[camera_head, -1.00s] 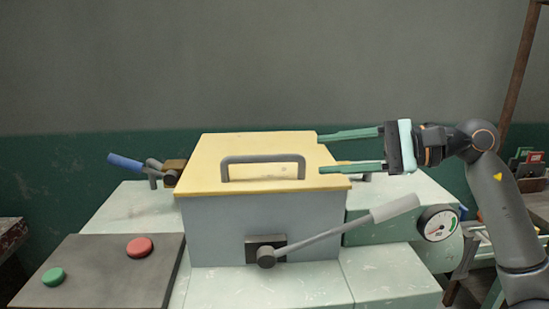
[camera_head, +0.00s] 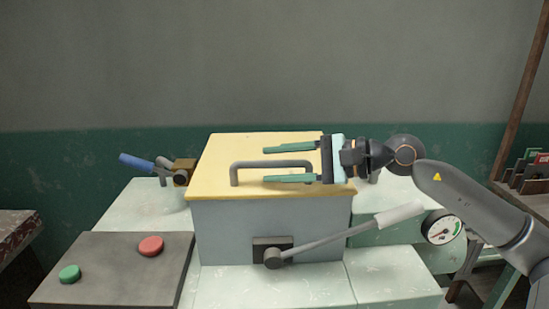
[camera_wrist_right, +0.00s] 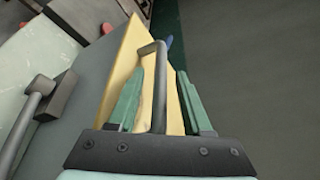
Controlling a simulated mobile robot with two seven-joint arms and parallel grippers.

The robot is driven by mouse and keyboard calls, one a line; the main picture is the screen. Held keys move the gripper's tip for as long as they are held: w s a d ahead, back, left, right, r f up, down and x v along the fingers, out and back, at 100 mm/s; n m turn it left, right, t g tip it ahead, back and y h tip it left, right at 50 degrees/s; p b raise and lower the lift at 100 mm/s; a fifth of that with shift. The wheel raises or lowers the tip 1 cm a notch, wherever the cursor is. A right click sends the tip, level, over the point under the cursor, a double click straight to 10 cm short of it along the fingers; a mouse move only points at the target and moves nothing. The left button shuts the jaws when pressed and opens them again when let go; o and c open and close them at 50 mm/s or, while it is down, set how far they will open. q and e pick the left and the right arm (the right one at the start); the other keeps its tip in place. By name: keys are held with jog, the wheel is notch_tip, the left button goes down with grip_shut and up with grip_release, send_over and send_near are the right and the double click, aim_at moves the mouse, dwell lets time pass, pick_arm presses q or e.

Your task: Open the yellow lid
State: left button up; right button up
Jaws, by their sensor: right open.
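The yellow lid (camera_head: 225,150) lies closed and flat on a grey box (camera_head: 222,232). A grey bar handle (camera_head: 236,172) stands on the lid, and it also shows in the right wrist view (camera_wrist_right: 160,75). My right gripper (camera_head: 264,164) is open over the right part of the lid. In the head view its green fingers reach left, one in front of the handle bar and one behind it. In the right wrist view the handle runs between the two open fingers (camera_wrist_right: 153,95), apart from both as far as I can tell. My left gripper is in neither view.
A lever with a pale grip (camera_head: 400,214) sticks out to the right from the box front. A gauge (camera_head: 440,228) is at right. A blue-handled lever (camera_head: 137,162) is behind left. A dark panel (camera_head: 110,280) carries a red button (camera_head: 151,246) and a green button (camera_head: 69,274).

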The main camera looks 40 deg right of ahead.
jog(key=shift+w+a+f, duration=0.1)
jog(key=shift+w+a, duration=0.15)
jog(key=shift+w, duration=0.1)
grip_shut()
dwell(0.4)
dwell(1.0)
